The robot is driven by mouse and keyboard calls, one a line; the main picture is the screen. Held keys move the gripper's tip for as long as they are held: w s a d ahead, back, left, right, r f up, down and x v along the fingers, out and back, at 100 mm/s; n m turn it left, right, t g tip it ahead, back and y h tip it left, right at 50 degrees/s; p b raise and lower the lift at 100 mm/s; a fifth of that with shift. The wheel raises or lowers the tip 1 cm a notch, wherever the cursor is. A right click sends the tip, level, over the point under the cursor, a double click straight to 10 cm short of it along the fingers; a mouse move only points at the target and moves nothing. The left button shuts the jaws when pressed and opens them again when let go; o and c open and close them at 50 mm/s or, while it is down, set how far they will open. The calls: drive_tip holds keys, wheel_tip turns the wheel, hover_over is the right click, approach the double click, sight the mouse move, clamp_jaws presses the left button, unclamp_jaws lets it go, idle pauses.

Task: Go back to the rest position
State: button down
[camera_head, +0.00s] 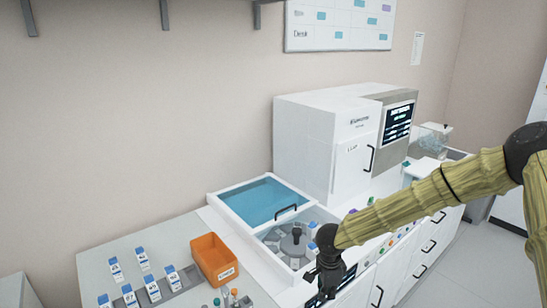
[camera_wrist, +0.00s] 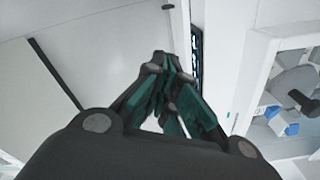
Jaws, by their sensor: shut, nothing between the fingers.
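My gripper (camera_wrist: 165,75) is shut and empty in the wrist view, with its dark and green fingers together in front of white cabinet surfaces. In the head view my gripper (camera_head: 328,288) is small and dark, at the end of my yellowish arm, low over the front edge of the bench. It is just right of the open well of a white machine (camera_head: 224,214) with a blue lid. The well holds a grey rotor (camera_head: 294,244), which also shows at the right of the wrist view (camera_wrist: 297,82). The fingertips are hard to make out in the head view.
An orange bin (camera_head: 214,260) and several white tubes with blue caps, in a grey rack (camera_head: 178,285), stand on the left bench. A tall white analyser (camera_head: 325,145) stands behind my arm. A clear container (camera_head: 433,138) is at the far right. Floor is free at right.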

drive_tip(key=s+d+f+n+t+h+b, duration=0.1)
drive_tip(key=s+f+n+b, duration=0.15)
drive_tip(key=s+f, duration=0.4)
drive_tip(key=s+d+f+n+b, duration=0.2)
drive_tip(key=s+f+n, duration=0.1)
drive_tip(key=f, duration=0.6)
drive_tip(key=s+d+f+n+t+h+b, duration=0.1)
drive_tip(key=s+f+n+b, duration=0.2)
drive_tip(key=f, duration=0.5)
drive_tip(key=s+d+f+n+g+y+b, duration=0.1)
drive_tip(key=s+f+n+b, duration=0.2)
drive_tip(key=s, duration=0.9)
drive_tip(key=s+d+f+n+g+y+b, duration=0.1)
drive_tip(key=s+f+n+b, duration=0.2)
drive_tip(key=s, duration=0.9)
wheel_tip(320, 180, down, 3)
drive_tip(key=shift+s+d+r+n+y+b, duration=0.1)
drive_tip(key=shift+s+d+n+y+b, duration=0.05)
drive_tip(key=shift+s+n+y+b, duration=0.25)
